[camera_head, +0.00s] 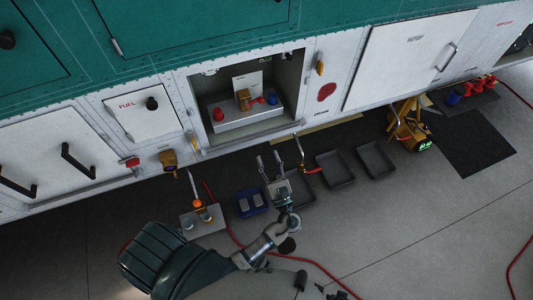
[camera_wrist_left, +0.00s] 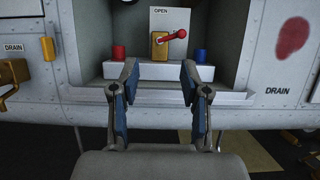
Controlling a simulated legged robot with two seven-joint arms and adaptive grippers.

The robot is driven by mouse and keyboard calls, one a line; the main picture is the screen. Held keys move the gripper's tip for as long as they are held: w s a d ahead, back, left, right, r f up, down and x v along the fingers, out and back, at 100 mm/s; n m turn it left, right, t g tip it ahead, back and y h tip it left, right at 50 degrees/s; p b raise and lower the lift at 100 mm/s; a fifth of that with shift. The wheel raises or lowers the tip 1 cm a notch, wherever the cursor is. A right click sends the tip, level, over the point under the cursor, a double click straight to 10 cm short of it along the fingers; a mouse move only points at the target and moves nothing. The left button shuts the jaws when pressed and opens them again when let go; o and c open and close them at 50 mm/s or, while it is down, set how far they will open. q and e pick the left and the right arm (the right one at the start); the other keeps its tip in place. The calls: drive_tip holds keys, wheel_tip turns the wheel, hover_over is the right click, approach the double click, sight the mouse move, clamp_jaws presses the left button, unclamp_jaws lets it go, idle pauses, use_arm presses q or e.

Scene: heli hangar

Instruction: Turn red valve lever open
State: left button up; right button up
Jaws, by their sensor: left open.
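The red valve lever (camera_wrist_left: 174,36) sits on a yellow valve body (camera_wrist_left: 159,46) in an open recess of the white panel. It points right and slightly up, in front of a white placard marked OPEN (camera_wrist_left: 171,15). In the head view the lever (camera_head: 258,100) is small beside the yellow body (camera_head: 243,99). My left gripper (camera_head: 270,157) is below and in front of the recess, apart from the lever. In the left wrist view its two fingers (camera_wrist_left: 159,78) are spread with nothing between them. My right gripper does not show.
A red knob (camera_wrist_left: 118,53) and a blue knob (camera_wrist_left: 201,55) flank the valve on a grey block (camera_wrist_left: 155,71). The recess has side walls and a lower lip. Black trays (camera_head: 335,170), a blue bin (camera_head: 250,203) and a red hose (camera_head: 315,265) lie on the floor.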

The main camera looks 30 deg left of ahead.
use_arm(q)
drive_tip(key=v, duration=0.9)
drive_tip(key=shift+s+d+f, duration=0.15)
drive_tip(key=shift+s+d, duration=0.05)
drive_tip(key=shift+d, duration=0.1)
drive_tip(key=shift+a, duration=0.1)
